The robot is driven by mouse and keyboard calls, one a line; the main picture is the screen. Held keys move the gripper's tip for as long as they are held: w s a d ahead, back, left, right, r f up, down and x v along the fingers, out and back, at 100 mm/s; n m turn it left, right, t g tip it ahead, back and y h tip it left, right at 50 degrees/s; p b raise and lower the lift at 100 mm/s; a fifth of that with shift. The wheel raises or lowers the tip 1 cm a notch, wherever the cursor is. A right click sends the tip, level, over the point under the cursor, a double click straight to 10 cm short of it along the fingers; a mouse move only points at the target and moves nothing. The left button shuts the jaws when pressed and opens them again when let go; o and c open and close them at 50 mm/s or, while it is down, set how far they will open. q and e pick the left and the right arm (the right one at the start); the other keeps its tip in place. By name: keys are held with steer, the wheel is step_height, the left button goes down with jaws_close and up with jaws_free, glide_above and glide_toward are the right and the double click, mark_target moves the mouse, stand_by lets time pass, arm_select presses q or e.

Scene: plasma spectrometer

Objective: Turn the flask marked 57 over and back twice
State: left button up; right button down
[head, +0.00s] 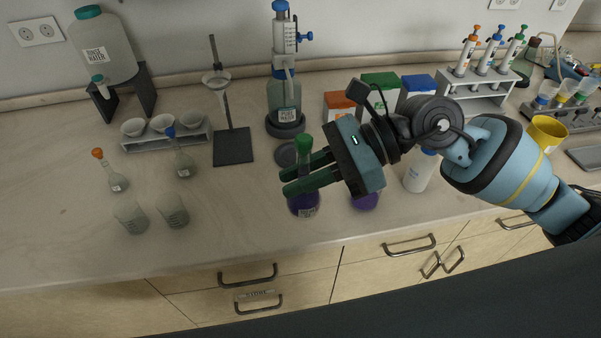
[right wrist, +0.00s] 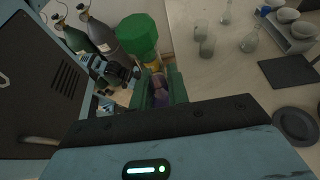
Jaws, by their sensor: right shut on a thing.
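My right gripper (head: 296,180) reaches in from the right and is shut on the neck of a flask (head: 302,204) with a green stopper and purple liquid. The flask is upright near the counter's front edge; I cannot tell whether its base touches the counter. Its white label is too small to read. In the right wrist view the green stopper (right wrist: 138,35) stands close to the fingers (right wrist: 160,88). A second flask with purple liquid (head: 365,201) stands to the right, partly hidden by my gripper. My left gripper is not in view.
An orange-stoppered flask (head: 118,182), a blue-stoppered flask (head: 183,164) and two beakers (head: 172,212) stand at the left. A dispenser bottle (head: 285,100) is behind the held flask, and a white bottle (head: 419,174) is at the right. Counter between beakers and held flask is clear.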

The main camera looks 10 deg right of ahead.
stand_by(0.4)
steer(key=shift+m+g, duration=0.3)
steer(key=m+g, duration=0.1)
steer(key=m, duration=0.2)
steer(key=shift+g, duration=0.4)
steer(key=shift+m+g+y, duration=0.3)
steer(key=shift+m+g, duration=0.6)
steer(key=shift+m, duration=0.2)
steer(key=shift+m+g, duration=0.3)
steer(key=shift+m, duration=0.4)
